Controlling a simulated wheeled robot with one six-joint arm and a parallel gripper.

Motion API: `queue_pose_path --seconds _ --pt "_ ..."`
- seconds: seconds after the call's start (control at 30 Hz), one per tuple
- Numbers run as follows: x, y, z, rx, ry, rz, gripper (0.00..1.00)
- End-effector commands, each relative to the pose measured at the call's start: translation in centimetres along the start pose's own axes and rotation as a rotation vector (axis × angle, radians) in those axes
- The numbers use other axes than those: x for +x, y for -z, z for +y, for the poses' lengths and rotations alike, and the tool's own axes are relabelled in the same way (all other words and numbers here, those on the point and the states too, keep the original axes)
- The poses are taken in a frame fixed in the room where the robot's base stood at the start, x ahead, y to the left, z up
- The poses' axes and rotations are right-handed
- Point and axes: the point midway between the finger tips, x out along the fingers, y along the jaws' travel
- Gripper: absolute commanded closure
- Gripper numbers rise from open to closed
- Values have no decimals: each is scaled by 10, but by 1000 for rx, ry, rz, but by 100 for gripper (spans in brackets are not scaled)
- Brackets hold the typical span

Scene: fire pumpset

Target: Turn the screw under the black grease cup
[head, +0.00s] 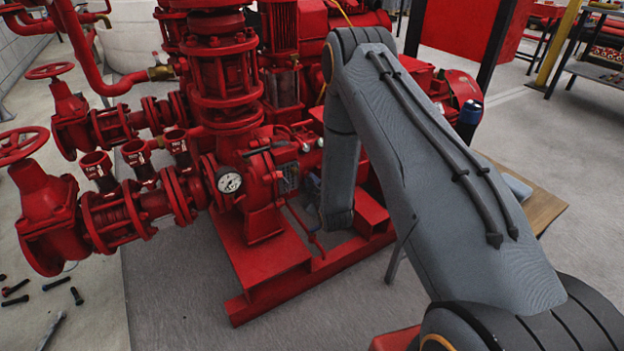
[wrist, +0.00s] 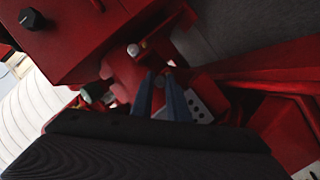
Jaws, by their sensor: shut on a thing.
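In the wrist view, the two blue-grey fingers of my gripper (wrist: 160,97) point into the red pump housing. Their tips are closed on a small grey piece (wrist: 159,81), which seems to be the screw; its shape is mostly hidden between the fingers. I cannot surely pick out the black grease cup. In the head view, my gripper is hidden behind my arm and the pump.
The red pumpset (head: 240,130) has valves with handwheels (head: 22,145) on the left and a pressure gauge (head: 229,180). A red base frame (head: 290,270) runs below. Several loose bolts (head: 15,288) lie on the floor at left. Grey floor in front is clear.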

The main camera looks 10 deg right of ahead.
Motion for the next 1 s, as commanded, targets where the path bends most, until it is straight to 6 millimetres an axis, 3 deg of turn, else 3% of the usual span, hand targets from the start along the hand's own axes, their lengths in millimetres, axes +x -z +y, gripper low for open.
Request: queue_pose_path --seconds 0.4,0.93,0.97,1.0 --pt "0 -1 -2 -161 -65 -2 100" --pt "0 -1 -2 -179 -74 -1 100" --pt "0 -1 -2 -179 -74 -1 81" --pt "0 -1 -2 -179 -74 -1 74"
